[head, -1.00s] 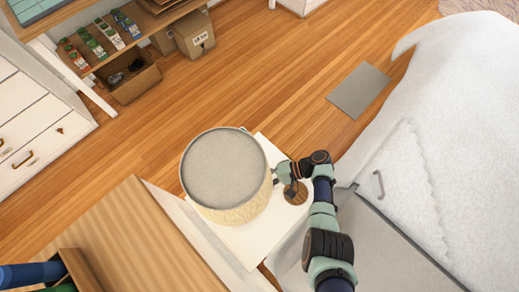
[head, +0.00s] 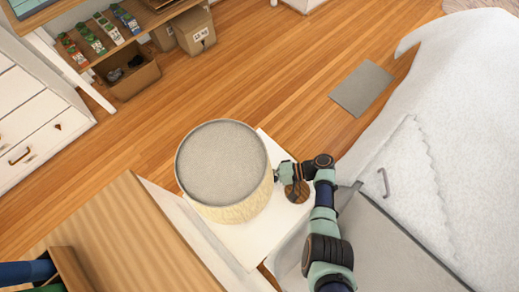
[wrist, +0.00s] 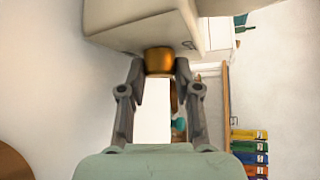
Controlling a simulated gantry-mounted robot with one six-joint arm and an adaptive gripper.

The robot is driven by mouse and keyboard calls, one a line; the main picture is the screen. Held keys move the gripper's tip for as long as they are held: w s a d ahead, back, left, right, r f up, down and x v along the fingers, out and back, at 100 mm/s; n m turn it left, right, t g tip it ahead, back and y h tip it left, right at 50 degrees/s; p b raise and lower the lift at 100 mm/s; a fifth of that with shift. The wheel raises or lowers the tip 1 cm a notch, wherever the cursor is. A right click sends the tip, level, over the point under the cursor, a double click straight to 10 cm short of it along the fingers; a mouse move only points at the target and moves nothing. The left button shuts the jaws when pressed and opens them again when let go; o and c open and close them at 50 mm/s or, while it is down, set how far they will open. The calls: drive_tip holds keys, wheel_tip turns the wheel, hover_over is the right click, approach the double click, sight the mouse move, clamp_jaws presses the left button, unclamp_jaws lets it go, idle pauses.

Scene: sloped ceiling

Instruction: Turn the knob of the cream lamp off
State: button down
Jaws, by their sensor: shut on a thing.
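The cream lamp stands on a white table, its round shade (head: 228,205) filling much of the middle of the head view. In the wrist view the cream lamp body (wrist: 120,22) is at the top, with a brass-coloured knob (wrist: 159,60) sticking out of it. My gripper (wrist: 160,72) is shut on the knob, one finger touching each side. In the head view my gripper (head: 279,173) is at the lamp's right side, partly under the shade's edge, and the knob is hidden there.
A round wooden piece (head: 298,193) lies on the white table (head: 262,238) just below my wrist. A bed with white covers (head: 455,130) is on the right. A wooden surface (head: 110,235) is at lower left. Open floor (head: 270,75) lies beyond the lamp.

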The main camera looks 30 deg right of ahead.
drive_tip(key=c, duration=0.8)
unclamp_jaws()
drive_tip(key=shift+d, duration=0.1)
drive_tip(key=v, duration=1.2)
drive_tip(key=shift+s+f, duration=0.1)
drive_tip(key=shift+f, duration=0.15)
